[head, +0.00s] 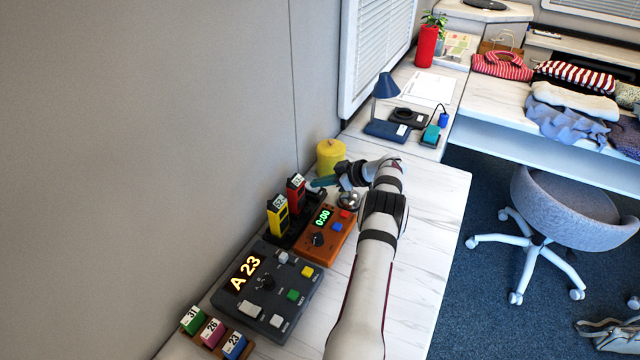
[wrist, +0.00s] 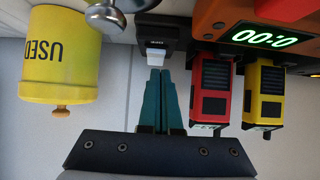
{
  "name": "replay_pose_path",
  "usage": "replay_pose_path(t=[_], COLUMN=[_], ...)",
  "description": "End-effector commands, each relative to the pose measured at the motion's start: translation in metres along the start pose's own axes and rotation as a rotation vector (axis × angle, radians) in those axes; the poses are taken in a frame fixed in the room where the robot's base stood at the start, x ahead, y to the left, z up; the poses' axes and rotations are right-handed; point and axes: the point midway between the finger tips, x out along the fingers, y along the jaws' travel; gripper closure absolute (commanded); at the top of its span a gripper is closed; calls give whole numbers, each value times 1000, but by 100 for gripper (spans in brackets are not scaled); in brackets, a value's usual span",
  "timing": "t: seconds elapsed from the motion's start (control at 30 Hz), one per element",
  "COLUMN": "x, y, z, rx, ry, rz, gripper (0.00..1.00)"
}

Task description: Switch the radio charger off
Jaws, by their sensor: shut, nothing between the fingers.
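The black radio charger (head: 273,238) stands against the wall with a yellow radio (head: 278,217) and a red radio (head: 296,193) upright in it. In the wrist view, the red radio (wrist: 209,88) and yellow radio (wrist: 263,92) hang upside down in the picture. A black end block with a white switch (wrist: 154,58) and a small label shows beside the red radio. My gripper (head: 318,183) is shut and empty, its teal fingers (wrist: 161,72) at the switch's edge. I cannot tell if they touch it. The fingers partly cover the switch's lower part.
A yellow pot marked USED (head: 331,157) stands behind my gripper. A silver bell (head: 349,200) and an orange timer (head: 325,240) reading 0:00 are close by. A dark A 23 panel (head: 262,300) is nearer. Free counter lies to the right of my arm.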

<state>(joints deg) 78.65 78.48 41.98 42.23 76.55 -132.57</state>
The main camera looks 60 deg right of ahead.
Motion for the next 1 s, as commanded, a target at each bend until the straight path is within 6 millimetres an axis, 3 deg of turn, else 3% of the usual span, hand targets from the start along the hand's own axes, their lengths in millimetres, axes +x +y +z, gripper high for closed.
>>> replay_pose_path(t=[0.17,0.37,0.7,1.0], x=[-2,-21,-96,-117], y=[0,0,0,0], z=[-3,-36,-13,-7], rx=[-1,-3,1,0], ry=[0,0,0,0], rz=[0,1,2,0], gripper=[100,100,100,100])
